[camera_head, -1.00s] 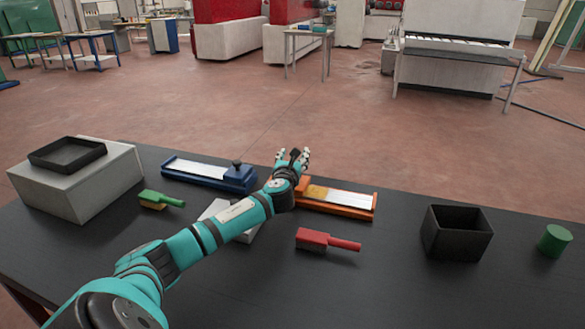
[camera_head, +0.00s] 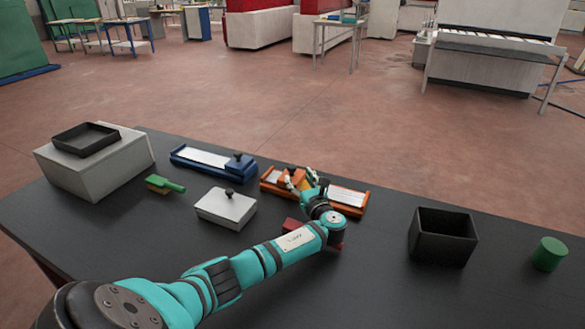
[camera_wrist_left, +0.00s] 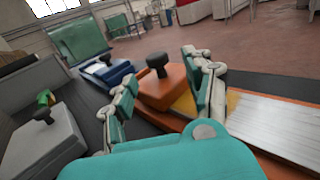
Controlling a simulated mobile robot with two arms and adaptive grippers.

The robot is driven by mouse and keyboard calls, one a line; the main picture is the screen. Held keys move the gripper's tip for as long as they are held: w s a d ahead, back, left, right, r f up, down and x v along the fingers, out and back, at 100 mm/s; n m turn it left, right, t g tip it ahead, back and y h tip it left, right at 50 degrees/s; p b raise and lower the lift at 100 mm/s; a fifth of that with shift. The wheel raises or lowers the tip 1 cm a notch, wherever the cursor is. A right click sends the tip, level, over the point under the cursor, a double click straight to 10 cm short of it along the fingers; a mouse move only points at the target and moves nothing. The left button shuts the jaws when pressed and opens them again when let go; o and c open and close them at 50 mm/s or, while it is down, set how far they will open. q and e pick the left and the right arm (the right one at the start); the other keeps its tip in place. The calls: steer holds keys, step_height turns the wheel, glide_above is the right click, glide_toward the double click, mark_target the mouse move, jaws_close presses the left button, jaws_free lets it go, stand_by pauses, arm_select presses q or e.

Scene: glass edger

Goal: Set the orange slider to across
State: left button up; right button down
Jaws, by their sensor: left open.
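The track's bare right part shows a pale metal strip. My left gripper (camera_wrist_left: 160,75) is open, with one finger on each side of the block in the left wrist view; I cannot tell if they touch it. In the head view my left gripper (camera_head: 299,180) partly hides the block and the middle of the track. My right gripper is not in view.
A blue slider (camera_head: 238,165) stands left of the orange one. A white box with a black knob (camera_head: 225,208), a green brush (camera_head: 166,185) and a red brush (camera_head: 293,225), partly under my arm, lie nearer. A black bin (camera_head: 442,236) and green cylinder (camera_head: 549,254) stand right.

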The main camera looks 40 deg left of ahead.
mark_target(293, 171)
arm_select(q)
steer(key=x, duration=0.5)
steer(key=shift+s+a+r, duration=0.1)
steer(key=shift+s, duration=0.05)
steer(key=shift+a, duration=0.35)
steer(key=shift+w+a, duration=0.15)
steer(key=shift+w, duration=0.15)
steer(key=shift+c, duration=0.4)
steer(key=c, duration=0.9)
jaws_close()
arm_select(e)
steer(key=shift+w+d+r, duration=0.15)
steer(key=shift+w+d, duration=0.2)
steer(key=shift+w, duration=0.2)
